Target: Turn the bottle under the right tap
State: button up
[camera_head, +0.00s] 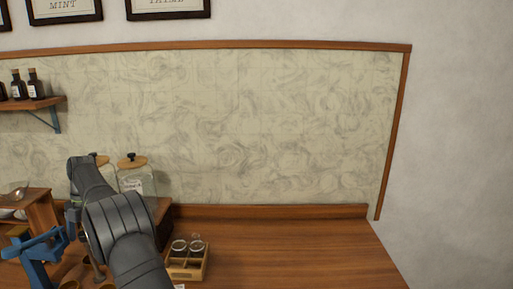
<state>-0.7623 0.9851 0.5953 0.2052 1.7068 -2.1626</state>
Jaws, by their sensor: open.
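My dark grey arm crosses the lower left of the head view. The blue part at its end looks like my gripper (38,262), open, at the left edge, with its tips partly unclear. A large glass jar (133,183) with a wooden lid and dark knob stands on a wooden stand behind my arm. A second similar lid shows beside it, its jar mostly hidden by my arm. I cannot make out the taps or a bottle under the right one; my arm covers that area.
A small wooden crate (178,274) with glass jars (180,247) stands right of my arm. A wooden shelf unit (40,212) stands at the left. Dark bottles (33,82) stand on a wall shelf. The counter (290,250) is clear on the right.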

dwell(0.4)
jog(key=shift+r, duration=3.55)
notch_tip(320, 180, down, 7)
jog(key=shift+f, duration=0.1)
jog(key=shift+m, duration=1.1)
jog(key=shift+y, duration=0.3)
